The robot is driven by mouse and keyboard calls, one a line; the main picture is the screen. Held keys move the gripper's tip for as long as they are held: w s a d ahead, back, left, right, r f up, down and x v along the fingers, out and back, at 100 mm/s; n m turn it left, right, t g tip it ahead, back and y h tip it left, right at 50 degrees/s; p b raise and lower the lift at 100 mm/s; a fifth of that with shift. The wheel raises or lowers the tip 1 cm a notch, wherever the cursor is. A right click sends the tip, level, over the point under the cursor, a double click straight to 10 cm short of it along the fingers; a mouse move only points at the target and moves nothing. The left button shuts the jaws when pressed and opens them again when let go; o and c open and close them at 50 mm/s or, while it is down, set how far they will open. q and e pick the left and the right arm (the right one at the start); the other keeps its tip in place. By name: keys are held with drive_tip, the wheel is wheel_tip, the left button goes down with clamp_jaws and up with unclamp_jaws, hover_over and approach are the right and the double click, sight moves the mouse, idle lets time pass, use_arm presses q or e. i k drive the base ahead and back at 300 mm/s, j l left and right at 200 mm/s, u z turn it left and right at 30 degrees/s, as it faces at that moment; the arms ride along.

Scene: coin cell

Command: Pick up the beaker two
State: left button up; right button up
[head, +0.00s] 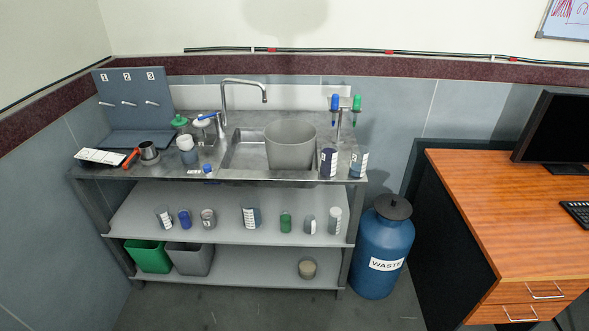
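Neither of my grippers is in view. No vessel carries a readable "two", so I cannot tell which one is beaker two. On the middle shelf, a small clear-grey cup-like vessel (208,218) stands right of a small blue bottle (184,218). A labelled blue-grey container (250,216) stands near the shelf's middle. On the counter, a dark metal cup (149,152) stands at the left, and a labelled dark container (328,162) and a labelled blue-grey one (358,163) at the right front edge.
The steel counter (240,176) holds a sink with a large grey bucket (291,146) and a tall faucet (243,84). A numbered board (128,88) stands at the back left. A blue waste drum (377,250) stands between the counter and a wooden desk (500,205). Floor in front is clear.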

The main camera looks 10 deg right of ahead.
sight(358, 162)
drive_tip(key=i+l+z, duration=0.25)
drive_tip(key=i, duration=0.25)
drive_tip(key=i+j+z, duration=0.4)
drive_tip(key=i+j, duration=0.35)
drive_tip(key=j, duration=0.1)
